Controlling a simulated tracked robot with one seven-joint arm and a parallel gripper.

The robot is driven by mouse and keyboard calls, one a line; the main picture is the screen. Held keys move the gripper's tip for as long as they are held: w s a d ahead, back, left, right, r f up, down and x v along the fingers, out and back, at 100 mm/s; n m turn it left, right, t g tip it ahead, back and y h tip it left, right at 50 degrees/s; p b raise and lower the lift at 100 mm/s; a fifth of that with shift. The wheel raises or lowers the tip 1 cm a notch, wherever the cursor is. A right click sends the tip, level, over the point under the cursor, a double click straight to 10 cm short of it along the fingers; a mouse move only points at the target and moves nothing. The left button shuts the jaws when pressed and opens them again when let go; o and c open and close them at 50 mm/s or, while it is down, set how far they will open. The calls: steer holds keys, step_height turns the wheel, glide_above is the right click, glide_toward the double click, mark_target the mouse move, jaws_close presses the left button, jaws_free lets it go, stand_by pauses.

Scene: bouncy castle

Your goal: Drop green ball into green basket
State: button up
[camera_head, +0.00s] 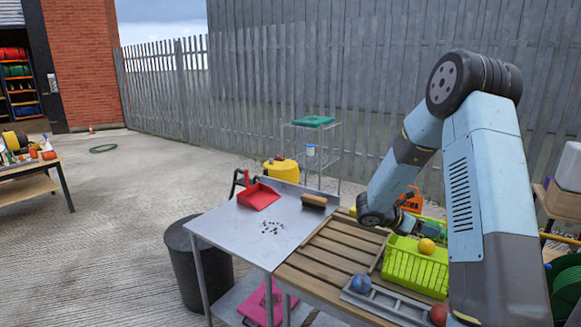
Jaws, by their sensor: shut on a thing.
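The green basket (405,268) is a yellow-green slotted crate on the slatted wooden table, left of my upper arm. A yellow-orange ball (427,246) shows at its rim. My arm reaches over from the right and bends down to a dark wrist joint just behind the basket. The end of the arm runs right from there and passes behind my upper arm, so my gripper and anything in it are hidden. I see no ball that is clearly green.
A blue ball (361,284) and a red ball (438,314) sit at a grey rack (388,302) before the basket. The metal table (240,236) on the left holds a red dustpan (258,196) and a brush (314,201). A black bin (188,262) stands beside it.

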steer(key=shift+f, duration=1.1)
steer(key=o, duration=1.1)
steer(key=w+v, duration=0.1)
steer(key=v, duration=1.2)
steer(key=shift+s+a, duration=0.45)
steer(key=shift+r, duration=0.15)
